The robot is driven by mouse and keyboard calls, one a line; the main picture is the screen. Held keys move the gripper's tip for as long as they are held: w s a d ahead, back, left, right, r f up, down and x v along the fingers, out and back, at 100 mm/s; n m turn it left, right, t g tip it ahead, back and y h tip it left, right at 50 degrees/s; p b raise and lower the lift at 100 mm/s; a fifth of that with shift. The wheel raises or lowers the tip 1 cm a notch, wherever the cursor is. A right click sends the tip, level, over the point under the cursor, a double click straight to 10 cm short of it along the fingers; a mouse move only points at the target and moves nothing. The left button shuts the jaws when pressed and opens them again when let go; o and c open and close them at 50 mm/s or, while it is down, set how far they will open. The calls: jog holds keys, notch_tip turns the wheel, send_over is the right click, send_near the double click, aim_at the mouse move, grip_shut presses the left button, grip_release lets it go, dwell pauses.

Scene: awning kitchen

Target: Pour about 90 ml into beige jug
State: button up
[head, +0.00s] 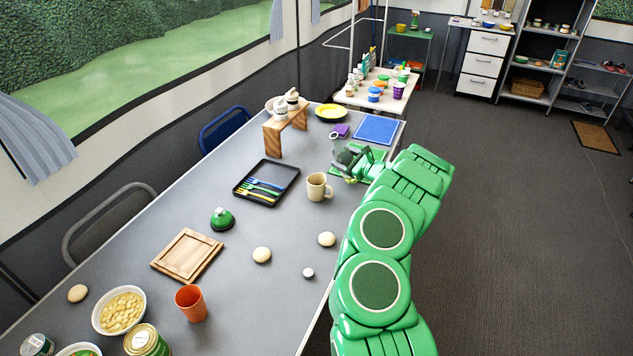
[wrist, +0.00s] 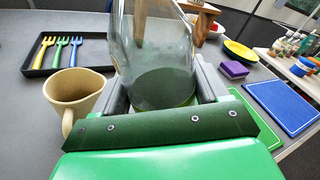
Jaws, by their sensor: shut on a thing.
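The beige jug (head: 317,187) stands upright on the grey table, right of the black tray. In the wrist view the jug (wrist: 82,88) is left of my gripper (wrist: 163,85), with its mouth facing up and its handle toward me. I cannot see what is inside it. My gripper (head: 352,174) is shut on a clear glass vessel (head: 344,157), with one finger on each side. The glass vessel (wrist: 150,45) fills the middle of the wrist view, and a dark greenish area shows low in it. I cannot tell how much liquid that is. The vessel is apart from the jug.
The black tray (head: 246,193) with several coloured forks lies left of the jug. A wooden stand (head: 273,138) is behind. A blue board (head: 376,129), green board (wrist: 255,118) and purple block (head: 340,130) lie around the gripper. Bare table lies in front of the jug.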

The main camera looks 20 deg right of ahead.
jog(key=shift+a+r+m, duration=0.15)
jog(key=shift+a+m, duration=0.2)
jog(key=shift+m, duration=0.65)
jog(key=shift+a+m+t+y, duration=0.3)
jog(key=shift+m+t+y, duration=0.15)
jog(key=shift+m, duration=0.65)
